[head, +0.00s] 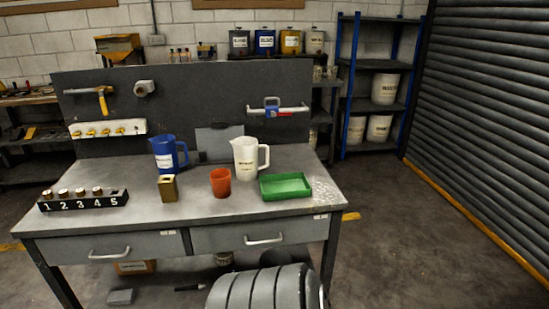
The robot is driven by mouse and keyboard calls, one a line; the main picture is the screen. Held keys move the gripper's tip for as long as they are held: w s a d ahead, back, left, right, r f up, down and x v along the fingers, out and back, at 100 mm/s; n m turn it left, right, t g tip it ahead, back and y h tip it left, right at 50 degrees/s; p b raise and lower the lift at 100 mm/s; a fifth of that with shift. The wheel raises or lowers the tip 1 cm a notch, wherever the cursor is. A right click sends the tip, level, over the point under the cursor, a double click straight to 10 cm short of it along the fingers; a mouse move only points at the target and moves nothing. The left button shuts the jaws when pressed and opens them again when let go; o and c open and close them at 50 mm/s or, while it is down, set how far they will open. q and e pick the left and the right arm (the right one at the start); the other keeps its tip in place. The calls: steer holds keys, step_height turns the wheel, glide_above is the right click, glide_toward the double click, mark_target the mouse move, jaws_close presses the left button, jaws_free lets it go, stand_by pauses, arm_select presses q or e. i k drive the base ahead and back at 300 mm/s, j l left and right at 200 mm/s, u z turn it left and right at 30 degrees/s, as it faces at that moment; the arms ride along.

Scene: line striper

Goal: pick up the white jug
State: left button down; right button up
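The white jug (245,161) stands upright on the grey workbench (120,221), right of the bench's middle. It has a label on its front, and its handle points to the right. A blue jug (164,153) with a white label stands to its left. Neither of my grippers shows in the head view, so I cannot see whether they are open or shut.
An orange cup (221,182) stands in front of the white jug, and a green tray (285,187) lies to its right. A brass-coloured container (168,188) and a numbered black rack (83,201) are further left.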

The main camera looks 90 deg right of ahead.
mark_target(245, 148)
steer(key=k+l+z, duration=0.1)
steer(key=z, duration=2.4)
